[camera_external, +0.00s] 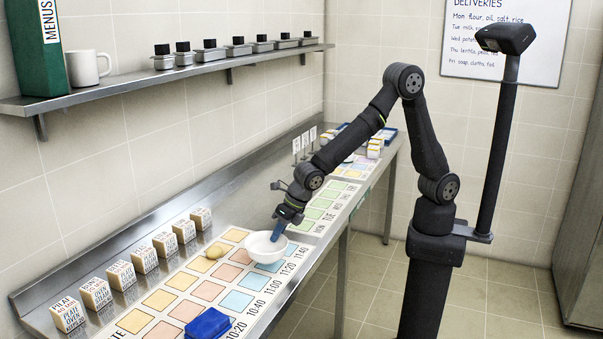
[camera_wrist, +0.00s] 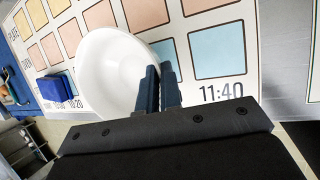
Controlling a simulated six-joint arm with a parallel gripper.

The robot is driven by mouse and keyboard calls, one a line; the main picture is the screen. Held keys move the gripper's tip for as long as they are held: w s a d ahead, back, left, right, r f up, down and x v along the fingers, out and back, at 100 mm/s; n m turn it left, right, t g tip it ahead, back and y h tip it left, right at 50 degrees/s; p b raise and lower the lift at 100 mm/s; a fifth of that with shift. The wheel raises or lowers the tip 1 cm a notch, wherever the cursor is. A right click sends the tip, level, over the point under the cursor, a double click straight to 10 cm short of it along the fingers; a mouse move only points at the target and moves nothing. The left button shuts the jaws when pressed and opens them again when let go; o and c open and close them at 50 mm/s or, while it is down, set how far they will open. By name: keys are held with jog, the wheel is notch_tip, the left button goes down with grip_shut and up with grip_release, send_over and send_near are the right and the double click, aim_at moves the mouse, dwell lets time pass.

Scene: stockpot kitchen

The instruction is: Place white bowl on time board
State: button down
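The white bowl (camera_external: 262,249) is over the blue-square column of the time board (camera_external: 226,319), toward its far end. My gripper (camera_external: 277,232) points down at the bowl's right rim. In the wrist view the bowl (camera_wrist: 112,70) is left of my gripper (camera_wrist: 159,82), whose two blue fingers are close together with the bowl's wall between them. The 11:40 blue square (camera_wrist: 218,50) is bare.
A blue block (camera_external: 207,323) sits at the board's near end. A small tan lump (camera_external: 217,250) lies left of the bowl. Several labelled cubes (camera_external: 121,275) line the counter's back. A shelf (camera_external: 160,74) hangs above. More boards and small boxes (camera_external: 374,146) stand at the far end.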

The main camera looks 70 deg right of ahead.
aim_at(278, 242)
jog(key=shift+f, duration=1.7)
jog(key=shift+f, duration=0.15)
jog(key=c, duration=1.6)
grip_release()
jog(key=shift+r, duration=0.2)
jog(key=v, duration=1.2)
jog(key=shift+s+d, duration=0.1)
jog(key=shift+f, duration=0.2)
